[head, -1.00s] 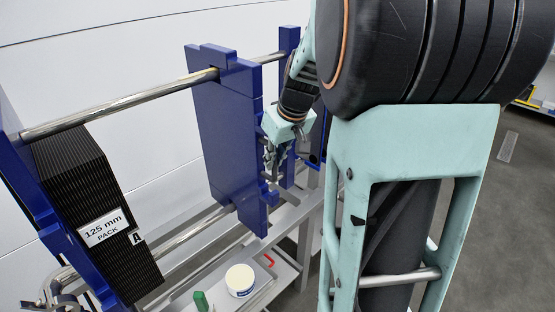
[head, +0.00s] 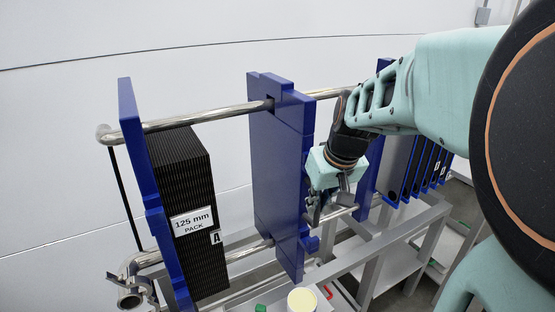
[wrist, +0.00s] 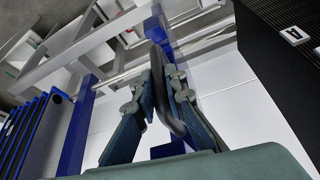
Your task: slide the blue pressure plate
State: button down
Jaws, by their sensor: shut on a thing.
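The blue pressure plate (head: 272,180) hangs upright on the upper steel rail (head: 195,121), between the black plate pack (head: 184,180) on the left and a blue end post (head: 370,180) on the right. A clear gap separates it from the pack. My gripper (head: 316,212) is at its right side, low down. In the wrist view my gripper (wrist: 166,85) is shut on a dark grey curved bar (wrist: 172,100) that appears to be the plate's handle. Where this bar joins the plate is hard to see. The pack also shows in the wrist view (wrist: 275,70).
The pack has a "125 mm PACK" label (head: 193,221) and stands against a blue frame plate (head: 150,190). Several blue-edged plates (head: 425,175) hang at the right. A white tub (head: 301,300) and a green item (head: 261,308) are below. A grey frame (head: 372,250) is beneath the arm.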

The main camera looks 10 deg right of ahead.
jog(key=c, duration=2)
grip_release()
jog(key=shift+o, duration=0.2)
jog(key=shift+d, duration=0.15)
